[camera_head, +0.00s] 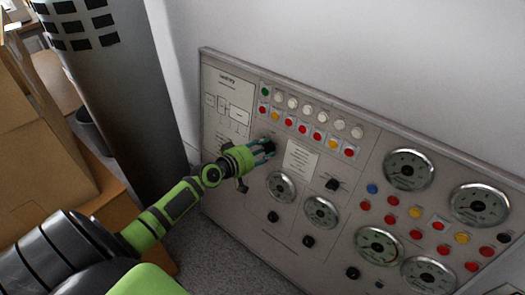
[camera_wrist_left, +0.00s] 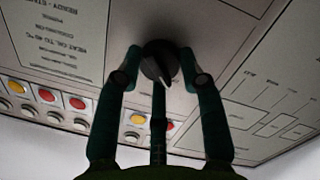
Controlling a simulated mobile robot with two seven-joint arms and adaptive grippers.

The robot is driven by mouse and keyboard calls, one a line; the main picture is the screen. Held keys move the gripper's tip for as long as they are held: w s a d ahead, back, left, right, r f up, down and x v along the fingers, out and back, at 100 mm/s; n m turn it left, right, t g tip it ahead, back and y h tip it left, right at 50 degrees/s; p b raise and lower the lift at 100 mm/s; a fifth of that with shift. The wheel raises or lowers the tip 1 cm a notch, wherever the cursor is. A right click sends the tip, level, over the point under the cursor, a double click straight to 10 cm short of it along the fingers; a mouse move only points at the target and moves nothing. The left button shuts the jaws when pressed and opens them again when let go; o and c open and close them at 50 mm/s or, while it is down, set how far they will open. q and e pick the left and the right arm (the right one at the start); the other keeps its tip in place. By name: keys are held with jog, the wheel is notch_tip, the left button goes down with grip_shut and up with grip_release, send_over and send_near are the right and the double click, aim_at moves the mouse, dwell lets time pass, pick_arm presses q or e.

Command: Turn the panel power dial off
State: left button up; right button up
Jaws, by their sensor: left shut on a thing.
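A grey control panel (camera_head: 300,225) leans along the wall in the head view. The power dial is a round black knob with a pointer (camera_wrist_left: 160,62), seen upside down in the left wrist view between my fingers. In the head view the dial (camera_head: 269,144) is mostly hidden by my left gripper (camera_head: 264,152). My left gripper is at the panel's upper left, with its fingers closed around the dial. My right gripper is not in view.
Rows of coloured buttons (camera_head: 303,128) sit above and to the right of the dial. Several round gauges (camera_head: 409,168) and small black knobs (camera_head: 272,216) fill the rest of the panel. Cardboard boxes (camera_head: 40,150) and a grey column (camera_head: 130,90) stand at the left.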

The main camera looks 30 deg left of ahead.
pick_arm(q)
jog(key=shift+w+a+r, duration=0.15)
jog(key=shift+r, duration=0.25)
jog(key=o, duration=1.1)
jog(key=shift+o, duration=0.2)
jog(key=shift+f, duration=0.2)
jog(key=shift+s, duration=0.2)
jog(key=shift+s, duration=0.25)
jog(key=v, duration=1.1)
jog(key=shift+s, duration=0.1)
